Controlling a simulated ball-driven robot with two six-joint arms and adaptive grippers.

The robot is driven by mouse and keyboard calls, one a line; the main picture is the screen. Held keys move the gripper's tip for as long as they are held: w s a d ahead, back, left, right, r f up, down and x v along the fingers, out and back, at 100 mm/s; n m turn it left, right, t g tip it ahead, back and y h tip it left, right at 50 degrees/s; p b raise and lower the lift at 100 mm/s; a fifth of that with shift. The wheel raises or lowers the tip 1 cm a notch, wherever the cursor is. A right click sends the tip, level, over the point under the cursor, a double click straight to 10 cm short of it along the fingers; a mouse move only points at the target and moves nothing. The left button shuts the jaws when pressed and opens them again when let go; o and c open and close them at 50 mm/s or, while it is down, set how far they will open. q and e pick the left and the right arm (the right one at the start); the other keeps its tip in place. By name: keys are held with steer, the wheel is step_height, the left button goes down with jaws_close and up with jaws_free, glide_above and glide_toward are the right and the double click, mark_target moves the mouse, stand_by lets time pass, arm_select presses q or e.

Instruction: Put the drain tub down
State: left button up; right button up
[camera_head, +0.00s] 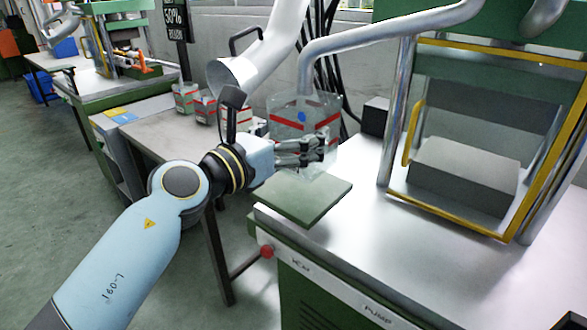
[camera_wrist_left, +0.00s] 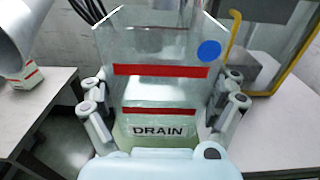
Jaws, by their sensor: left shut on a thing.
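The drain tub (camera_head: 290,110) is a clear, see-through container with red bands and a blue dot, near the middle of the head view. In the left wrist view the same tub (camera_wrist_left: 160,90) fills the centre, with a DRAIN label low on its front. My left gripper (camera_head: 318,148) is shut on the tub, with fingers along both sides of it. The tub looks upright. It is over or just behind a flat green pad (camera_head: 305,200) at the bench corner; I cannot tell whether its base touches anything. My right gripper is not in view.
A machine with a yellow-framed guard (camera_head: 460,222) and a grey block (camera_head: 465,175) stands at right on the metal bench (camera_head: 400,260). Smaller marked containers (camera_head: 205,108) stand on the grey table (camera_head: 160,130). A red button (camera_head: 267,252) is on the bench front.

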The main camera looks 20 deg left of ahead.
arm_select(q)
step_height(320, 180, down, 5)
steer(key=shift+a+b, duration=0.1)
steer(key=shift+b, duration=1.15)
steer(key=shift+r, duration=0.15)
steer(key=o, duration=0.9)
steer(key=shift+f, duration=0.2)
steer(key=shift+r, duration=0.1)
